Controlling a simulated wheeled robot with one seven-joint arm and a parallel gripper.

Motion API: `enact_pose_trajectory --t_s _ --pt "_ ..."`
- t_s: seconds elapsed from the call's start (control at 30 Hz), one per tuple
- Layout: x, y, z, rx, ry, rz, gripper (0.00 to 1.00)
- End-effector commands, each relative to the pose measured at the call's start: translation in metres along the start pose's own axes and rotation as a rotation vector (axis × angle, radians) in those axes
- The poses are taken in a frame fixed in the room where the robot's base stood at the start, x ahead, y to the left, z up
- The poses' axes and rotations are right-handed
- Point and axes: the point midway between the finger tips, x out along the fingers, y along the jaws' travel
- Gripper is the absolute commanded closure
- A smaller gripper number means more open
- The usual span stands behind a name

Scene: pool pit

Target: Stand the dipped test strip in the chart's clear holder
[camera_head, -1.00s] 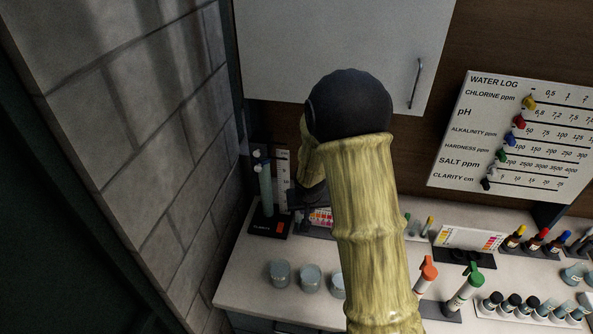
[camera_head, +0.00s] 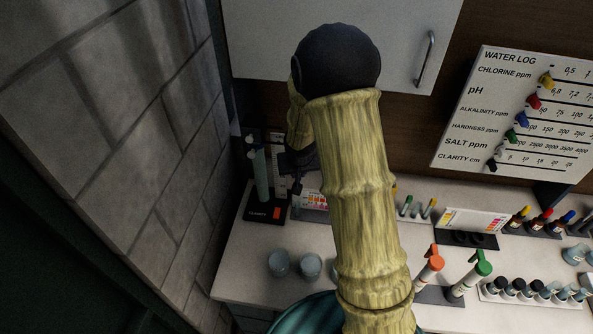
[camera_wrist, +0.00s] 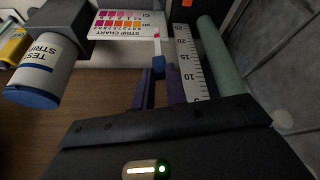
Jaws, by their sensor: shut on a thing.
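My gripper (camera_wrist: 161,84) is shut on the test strip's blue end (camera_wrist: 158,66). The strip's pale shaft (camera_wrist: 156,42) with reddish pads points away from the fingers, overlapping the right edge of the strip chart (camera_wrist: 122,26) in the wrist view. Whether it touches the chart or is apart from it I cannot tell. The chart also shows in the head view (camera_head: 314,201), partly behind my arm. The clear holder cannot be made out. In the head view my gripper is a small dark shape (camera_head: 296,190) beside the chart, and the strip cannot be made out.
A capped test strips bottle (camera_wrist: 42,72) is left of the chart in the wrist view. A ruler scale (camera_wrist: 188,62) and a green-grey tube (camera_wrist: 222,58) stand close on the right. Clear cups (camera_head: 279,264) stand on the front counter. A block wall (camera_head: 150,130) bounds the left.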

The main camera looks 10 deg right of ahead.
Motion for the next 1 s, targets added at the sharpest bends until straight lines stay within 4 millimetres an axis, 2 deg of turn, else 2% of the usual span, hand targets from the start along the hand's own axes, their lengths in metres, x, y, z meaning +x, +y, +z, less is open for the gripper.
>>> enact_pose_trajectory --t_s 0.5,1.0 --pt "0.035 -0.006 0.015 -0.007 0.0 -0.003 1.0" --pt "0.036 -0.006 0.016 -0.006 0.0 -0.003 1.0"
